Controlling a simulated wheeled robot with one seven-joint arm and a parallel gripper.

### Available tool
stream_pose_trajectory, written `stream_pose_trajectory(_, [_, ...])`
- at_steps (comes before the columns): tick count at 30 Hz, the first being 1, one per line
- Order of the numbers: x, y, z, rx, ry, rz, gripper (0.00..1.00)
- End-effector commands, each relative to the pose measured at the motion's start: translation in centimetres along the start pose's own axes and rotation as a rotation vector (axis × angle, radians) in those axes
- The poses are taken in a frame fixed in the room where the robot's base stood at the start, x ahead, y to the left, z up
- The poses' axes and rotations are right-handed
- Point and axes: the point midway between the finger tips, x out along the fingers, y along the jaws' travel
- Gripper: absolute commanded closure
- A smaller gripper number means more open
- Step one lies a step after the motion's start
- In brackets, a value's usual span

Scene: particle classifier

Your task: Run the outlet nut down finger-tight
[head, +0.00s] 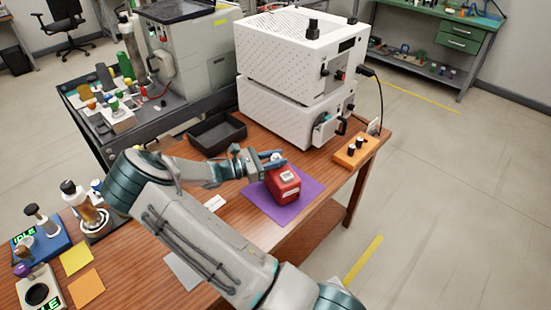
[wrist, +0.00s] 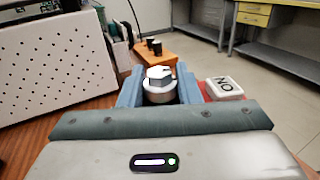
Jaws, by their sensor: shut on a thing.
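A red unit (head: 283,187) stands upright on a purple mat (head: 309,186) on the wooden bench. It has a pale block on its top, which in the wrist view is a white block marked "ON" (wrist: 226,88), seen upside down. The pale hex-topped outlet nut (wrist: 159,77) sits between the blue fingers of my gripper (wrist: 160,90), at the back of the red unit's top. In the head view my gripper (head: 272,160) reaches in from the left and is shut on the nut. The nut's threads and seat are hidden, so I cannot tell how far down it sits.
Two stacked white instruments (head: 295,75) stand behind the unit. A black tray (head: 217,133) lies behind my arm. An orange block with black knobs (head: 355,152) is at right. Blue (head: 42,245) and white devices and coloured cards lie at left.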

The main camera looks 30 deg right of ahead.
Motion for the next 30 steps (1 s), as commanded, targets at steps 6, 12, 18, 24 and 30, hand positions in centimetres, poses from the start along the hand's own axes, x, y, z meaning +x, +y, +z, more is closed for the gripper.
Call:
stream_pose_trajectory(6, [0.0, 0.0, 0.0, -0.001, 0.000, 0.001, 0.93])
stream_pose_trajectory(12, [0.0, 0.0, 0.0, -0.001, 0.000, 0.001, 0.49])
stream_pose_trajectory(18, [-0.2, 0.0, 0.0, 0.000, 0.000, 0.002, 0.49])
stream_pose_trajectory(24, [-2.7, 0.1, -0.1, 0.000, 0.002, 0.005, 0.49])
stream_pose_trajectory(30, [-7.3, 0.1, -0.2, 0.001, 0.002, 0.006, 0.49])
